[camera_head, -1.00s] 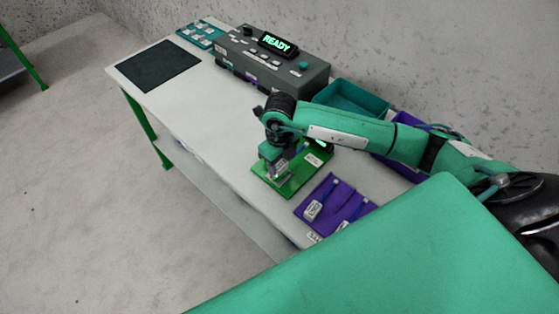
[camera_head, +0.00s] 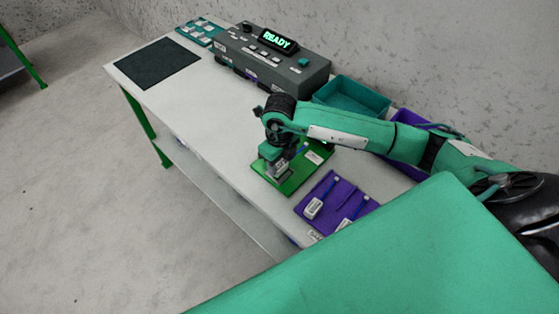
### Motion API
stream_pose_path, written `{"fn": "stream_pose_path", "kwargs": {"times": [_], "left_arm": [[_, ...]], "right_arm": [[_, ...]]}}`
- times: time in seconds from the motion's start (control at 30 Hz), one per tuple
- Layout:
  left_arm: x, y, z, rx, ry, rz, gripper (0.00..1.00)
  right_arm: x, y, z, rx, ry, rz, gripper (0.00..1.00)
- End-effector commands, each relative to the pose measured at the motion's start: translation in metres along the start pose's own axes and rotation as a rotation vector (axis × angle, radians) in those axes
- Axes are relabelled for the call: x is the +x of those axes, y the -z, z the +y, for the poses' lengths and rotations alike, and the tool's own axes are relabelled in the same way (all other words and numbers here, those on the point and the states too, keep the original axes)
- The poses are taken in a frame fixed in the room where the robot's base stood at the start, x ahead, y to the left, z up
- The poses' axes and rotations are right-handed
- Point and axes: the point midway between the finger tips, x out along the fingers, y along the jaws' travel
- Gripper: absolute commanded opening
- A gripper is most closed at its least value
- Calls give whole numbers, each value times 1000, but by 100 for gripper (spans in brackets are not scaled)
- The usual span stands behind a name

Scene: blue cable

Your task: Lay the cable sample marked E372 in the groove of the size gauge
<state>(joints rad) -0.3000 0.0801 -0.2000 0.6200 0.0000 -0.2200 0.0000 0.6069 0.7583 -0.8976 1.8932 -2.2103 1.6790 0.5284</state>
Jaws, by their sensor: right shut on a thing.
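My right gripper (camera_head: 273,170) points down at the green size gauge (camera_head: 293,187), low over its left part. It is shut on a blue cable sample (camera_head: 300,150), whose blue end sticks out to the upper right. The gripper hides the sample's other end and most of the groove, so I cannot tell whether the sample touches the gauge. No marking on it is readable. Two more blue cable samples with white tags, one on the left (camera_head: 314,208) and one on the right (camera_head: 352,214), lie on a purple holder (camera_head: 341,197). My left gripper is out of view.
A grey device (camera_head: 285,68) with a lit READY display stands at the back. A teal bin (camera_head: 350,97) and a purple bin (camera_head: 405,118) stand right of it. A dark mat (camera_head: 153,64) lies at the far left. The white table (camera_head: 200,105) is clear between mat and gauge.

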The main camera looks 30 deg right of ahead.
Motion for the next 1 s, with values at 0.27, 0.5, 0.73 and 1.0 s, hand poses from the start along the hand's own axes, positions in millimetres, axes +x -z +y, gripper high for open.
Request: {"fn": "stream_pose_path", "kwargs": {"times": [0.27,0.5,0.73,1.0], "left_arm": [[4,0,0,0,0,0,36],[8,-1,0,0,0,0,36],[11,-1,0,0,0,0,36],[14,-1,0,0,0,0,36]], "right_arm": [[5,0,0,0,0,0,21],[8,0,0,0,0,0,21],[12,0,0,0,0,0,21],[16,0,0,0,0,-1,21]]}}
